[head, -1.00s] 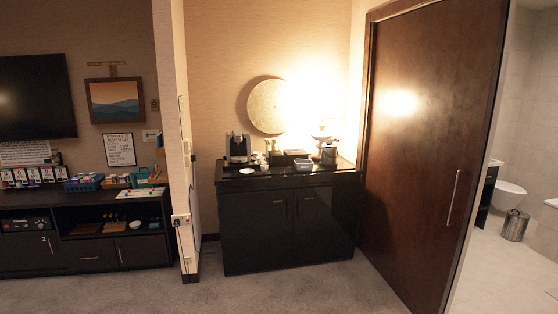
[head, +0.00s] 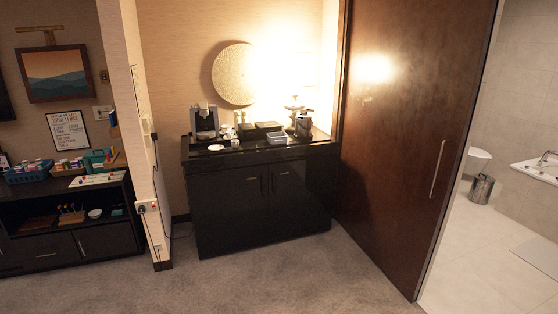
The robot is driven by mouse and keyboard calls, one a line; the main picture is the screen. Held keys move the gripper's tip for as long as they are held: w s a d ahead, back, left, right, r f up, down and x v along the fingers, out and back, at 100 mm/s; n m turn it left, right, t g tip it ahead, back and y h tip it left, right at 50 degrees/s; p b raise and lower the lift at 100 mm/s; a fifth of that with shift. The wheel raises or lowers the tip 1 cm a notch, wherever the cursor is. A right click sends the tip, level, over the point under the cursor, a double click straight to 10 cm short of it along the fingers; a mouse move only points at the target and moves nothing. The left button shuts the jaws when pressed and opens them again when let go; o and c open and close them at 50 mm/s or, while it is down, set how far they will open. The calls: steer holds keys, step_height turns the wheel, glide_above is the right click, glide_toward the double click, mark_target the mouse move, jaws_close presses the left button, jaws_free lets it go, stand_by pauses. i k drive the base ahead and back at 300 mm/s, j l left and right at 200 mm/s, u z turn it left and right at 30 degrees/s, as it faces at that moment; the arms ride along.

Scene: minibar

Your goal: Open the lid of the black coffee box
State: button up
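A low black box (head: 268,126) sits on top of the dark cabinet, right of the coffee machine. It looks closed, but it is small here and I cannot make out its lid clearly. A second dark, box-like item (head: 247,131) sits just left of it. I cannot tell for sure which of the two is the coffee box. My gripper is not in view.
The black cabinet (head: 262,205) stands against the wall, with a coffee machine (head: 205,122), a white saucer (head: 216,148) and a small tray (head: 277,137) on top. A wooden door (head: 405,150) stands right. The carpet (head: 270,275) in front is clear.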

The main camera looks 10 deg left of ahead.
mark_target(245, 128)
steer(key=i+j+u, duration=0.35)
steer(key=i, duration=0.65)
steer(key=i+j+u, duration=0.1)
steer(key=i+u, duration=0.25)
steer(key=i, duration=0.7)
steer(key=i+j+z, duration=0.2)
steer(key=i+z, duration=0.25)
steer(key=i, duration=0.25)
steer(key=i+j+z, duration=0.45)
steer(key=i, duration=0.2)
steer(key=i+j+z, duration=0.5)
steer(key=i+j, duration=0.25)
steer(key=i+j+z, duration=0.1)
steer(key=i+j, duration=0.15)
steer(key=j, duration=0.2)
